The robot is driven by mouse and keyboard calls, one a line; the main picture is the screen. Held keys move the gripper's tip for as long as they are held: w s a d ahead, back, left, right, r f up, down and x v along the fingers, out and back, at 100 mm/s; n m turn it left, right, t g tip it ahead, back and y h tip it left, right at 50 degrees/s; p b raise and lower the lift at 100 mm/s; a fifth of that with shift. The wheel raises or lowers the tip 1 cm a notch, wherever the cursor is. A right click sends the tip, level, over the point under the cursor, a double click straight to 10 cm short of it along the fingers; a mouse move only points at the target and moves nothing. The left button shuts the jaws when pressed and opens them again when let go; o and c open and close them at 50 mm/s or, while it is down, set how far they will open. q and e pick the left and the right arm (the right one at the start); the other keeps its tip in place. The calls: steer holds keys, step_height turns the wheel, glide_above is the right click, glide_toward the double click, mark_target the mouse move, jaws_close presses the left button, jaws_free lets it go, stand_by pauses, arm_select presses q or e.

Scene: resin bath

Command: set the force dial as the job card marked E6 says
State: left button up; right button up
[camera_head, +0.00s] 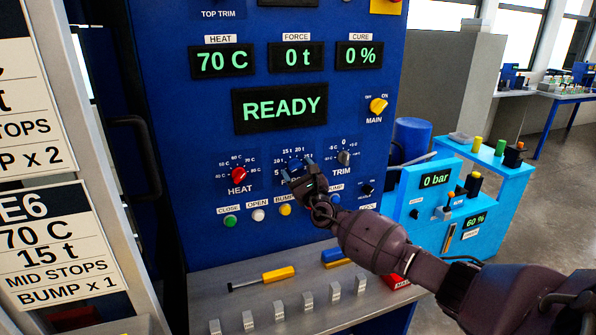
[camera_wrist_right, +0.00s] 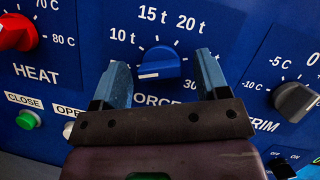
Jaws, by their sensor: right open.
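The job card marked E6 (camera_head: 60,238) hangs at the lower left of the head view and reads 70 C, 15 t, mid stops, bump x 1. The force dial is a blue knob (camera_wrist_right: 158,62) with a white line on its lower face, below the 15 t and 20 t marks. My right gripper (camera_head: 298,170) is open in front of the blue panel and mostly hides this dial in the head view. My left gripper is not in view.
The red heat knob (camera_head: 238,174) is left of the force dial, and the grey trim knob (camera_head: 344,157) is right. Push buttons, including a green one (camera_head: 230,220), sit below. The force display (camera_head: 297,57) reads 0 t. A grey ledge (camera_head: 300,285) holds a yellow-handled tool (camera_head: 277,274).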

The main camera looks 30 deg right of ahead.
steer(key=c, duration=0.9)
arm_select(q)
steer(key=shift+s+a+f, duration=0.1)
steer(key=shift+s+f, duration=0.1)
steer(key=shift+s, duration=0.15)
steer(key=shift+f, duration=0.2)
arm_select(e)
steer(key=shift+w+m, duration=0.1)
steer(key=shift+m, duration=0.3)
